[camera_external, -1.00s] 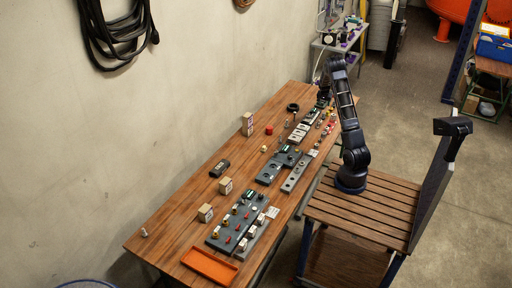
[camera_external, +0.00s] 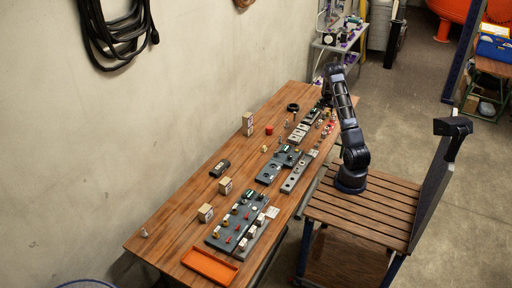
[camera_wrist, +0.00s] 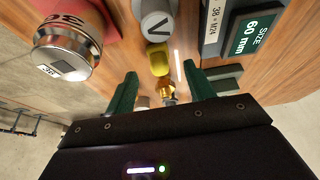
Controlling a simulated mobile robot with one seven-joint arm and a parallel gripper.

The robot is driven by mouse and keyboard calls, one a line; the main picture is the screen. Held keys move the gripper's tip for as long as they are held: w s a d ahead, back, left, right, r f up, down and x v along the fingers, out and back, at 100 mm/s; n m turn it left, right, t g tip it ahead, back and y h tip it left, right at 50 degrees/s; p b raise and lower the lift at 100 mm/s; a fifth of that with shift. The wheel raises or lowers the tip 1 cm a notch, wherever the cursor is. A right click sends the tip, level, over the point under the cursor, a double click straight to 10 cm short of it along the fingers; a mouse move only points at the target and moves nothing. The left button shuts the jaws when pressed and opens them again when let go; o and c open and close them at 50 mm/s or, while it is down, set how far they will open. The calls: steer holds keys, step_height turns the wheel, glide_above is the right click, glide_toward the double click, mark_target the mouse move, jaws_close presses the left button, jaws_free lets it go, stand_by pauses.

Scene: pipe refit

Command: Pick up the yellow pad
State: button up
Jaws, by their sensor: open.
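In the wrist view, the yellow pad (camera_wrist: 158,60) is a small rounded yellow piece just beyond my fingertips, near the middle of the gap. A small brass fitting (camera_wrist: 168,90) shows below it in the picture, between the fingers. My gripper (camera_wrist: 160,82) has two dark green fingers spread apart, with neither seen touching the pad. In the external view, my gripper (camera_external: 326,93) is low over the far end of the wooden table, small and dark. I cannot make out the pad there.
A dark plate labelled 60 mm (camera_wrist: 252,32) is on the right. An orange tray (camera_external: 210,267) is at the table's near end.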

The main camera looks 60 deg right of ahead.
mark_target(328, 112)
steer(key=x, duration=0.3)
steer(key=shift+d+f, duration=0.25)
steer(key=c, duration=1)
steer(key=shift+c, duration=0.2)
